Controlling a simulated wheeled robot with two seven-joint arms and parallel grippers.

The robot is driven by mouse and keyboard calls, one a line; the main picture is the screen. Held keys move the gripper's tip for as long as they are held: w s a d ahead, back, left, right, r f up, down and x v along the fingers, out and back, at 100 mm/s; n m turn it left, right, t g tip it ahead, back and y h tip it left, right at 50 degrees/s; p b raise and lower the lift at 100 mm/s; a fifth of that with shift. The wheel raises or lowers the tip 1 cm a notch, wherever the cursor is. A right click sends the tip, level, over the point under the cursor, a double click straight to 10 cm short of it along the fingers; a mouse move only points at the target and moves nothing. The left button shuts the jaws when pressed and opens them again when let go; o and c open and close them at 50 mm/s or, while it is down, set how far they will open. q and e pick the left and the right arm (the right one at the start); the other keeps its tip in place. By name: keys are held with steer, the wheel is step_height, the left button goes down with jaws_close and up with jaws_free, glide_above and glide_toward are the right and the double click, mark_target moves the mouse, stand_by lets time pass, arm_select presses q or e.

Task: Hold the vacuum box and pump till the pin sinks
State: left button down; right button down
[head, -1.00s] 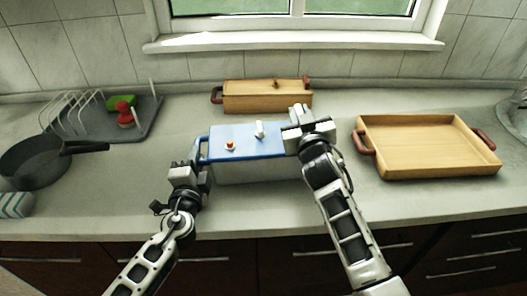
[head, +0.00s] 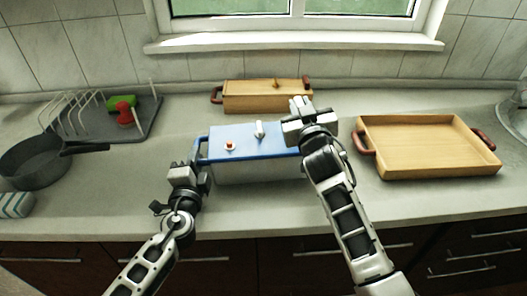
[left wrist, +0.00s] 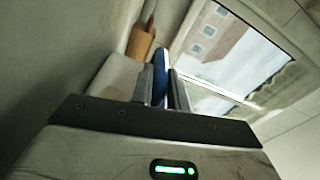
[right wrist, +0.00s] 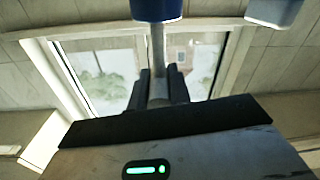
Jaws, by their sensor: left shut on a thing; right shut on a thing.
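The vacuum box, with a pale body (head: 262,168) and blue lid (head: 246,153), sits on the counter in the head view. A small red pin (head: 229,146) stands up from the lid's left part, and a white knob (head: 259,130) stands further right. My left gripper (head: 196,167) is shut on the blue handle (left wrist: 160,68) at the box's left end. My right gripper (head: 299,106) is shut on the pump's grey rod (right wrist: 157,48) above the right end. The rod leads to a blue cylinder (right wrist: 156,9) in the right wrist view. My right gripper hides the pump in the head view.
A wooden box (head: 262,98) with a lid stands behind the vacuum box. A wooden tray (head: 425,174) lies to the right. A dark pan (head: 33,165), a grey drainer (head: 147,128) and a striped cloth (head: 15,204) are at the left. The front counter strip is clear.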

steer(key=shift+d+f, duration=0.1)
steer(key=shift+f, duration=2)
steer(key=shift+c, duration=2.1)
jaws_free()
steer(key=shift+r, duration=0.1)
